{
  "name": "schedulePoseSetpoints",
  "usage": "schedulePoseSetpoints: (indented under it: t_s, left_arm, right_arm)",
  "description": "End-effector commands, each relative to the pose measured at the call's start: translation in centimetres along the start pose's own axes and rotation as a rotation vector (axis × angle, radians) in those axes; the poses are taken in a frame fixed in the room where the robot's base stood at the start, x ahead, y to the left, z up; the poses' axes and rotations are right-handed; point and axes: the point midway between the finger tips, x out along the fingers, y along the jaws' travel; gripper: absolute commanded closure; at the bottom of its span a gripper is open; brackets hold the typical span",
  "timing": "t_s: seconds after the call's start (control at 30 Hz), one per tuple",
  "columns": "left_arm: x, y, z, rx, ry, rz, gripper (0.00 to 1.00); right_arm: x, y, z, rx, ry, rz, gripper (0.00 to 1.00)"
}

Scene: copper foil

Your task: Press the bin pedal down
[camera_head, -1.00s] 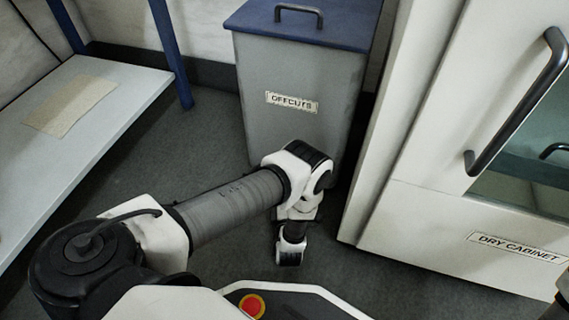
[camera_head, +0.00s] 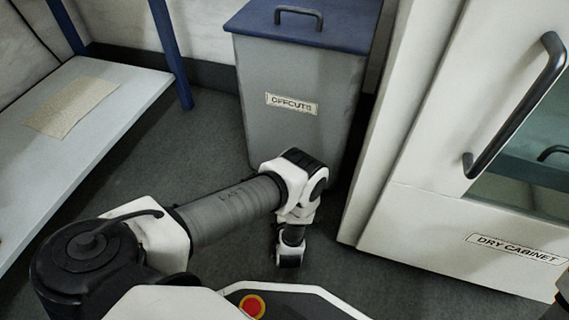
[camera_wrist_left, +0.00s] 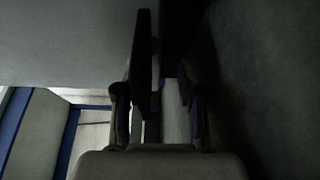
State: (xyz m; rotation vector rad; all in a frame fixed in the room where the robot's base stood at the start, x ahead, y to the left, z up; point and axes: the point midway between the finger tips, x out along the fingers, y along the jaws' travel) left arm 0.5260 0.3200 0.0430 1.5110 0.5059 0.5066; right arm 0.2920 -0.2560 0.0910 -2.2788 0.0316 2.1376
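The grey bin (camera_head: 296,75), with a blue lid and an OFFCUTS label, stands upright and closed at the upper middle of the head view. Its pedal is hidden there behind my left arm. In the left wrist view, the bin's grey wall (camera_wrist_left: 60,40) fills the upper left. A dark bar (camera_wrist_left: 143,60), which looks like the pedal, juts out near the left finger. My left gripper (camera_wrist_left: 157,100) appears open, its fingers apart low by the bin's foot. Shadow hides whether it touches the bar. My right gripper is out of view.
A white dry cabinet (camera_head: 400,215) with a dark door handle stands close on the right. A pale bench (camera_head: 125,95) with blue legs and a tan sheet (camera_head: 72,105) is at left. Dark floor (camera_head: 180,150) is clear between bench and bin.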

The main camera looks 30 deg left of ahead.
Motion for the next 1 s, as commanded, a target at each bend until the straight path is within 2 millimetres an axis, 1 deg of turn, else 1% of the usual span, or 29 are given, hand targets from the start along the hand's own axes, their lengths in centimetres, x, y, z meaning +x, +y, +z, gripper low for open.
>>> schedulePoseSetpoints:
  t_s: [0.17,0.27,0.43,0.53,0.63,1.0]
  left_arm:
    - [-0.6,-0.1,0.0,0.001,-0.002,-0.004,0.65]
    - [-2.1,-0.2,0.1,0.003,-0.003,-0.006,0.65]
    - [-5.6,-0.2,0.1,0.003,-0.004,-0.007,0.65]
    - [-7.0,-0.1,0.1,0.002,-0.002,-0.004,0.65]
    - [-7.5,-0.1,0.1,0.000,-0.002,-0.002,0.65]
    - [-7.5,0.0,0.0,0.000,-0.001,0.000,0.65]
  right_arm:
    - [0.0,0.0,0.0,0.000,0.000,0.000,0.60]
    - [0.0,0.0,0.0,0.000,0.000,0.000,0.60]
    - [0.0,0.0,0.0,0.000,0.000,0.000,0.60]
    - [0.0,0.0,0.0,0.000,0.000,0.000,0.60]
    - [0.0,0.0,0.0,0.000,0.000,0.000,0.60]
    - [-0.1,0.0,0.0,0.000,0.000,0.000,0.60]
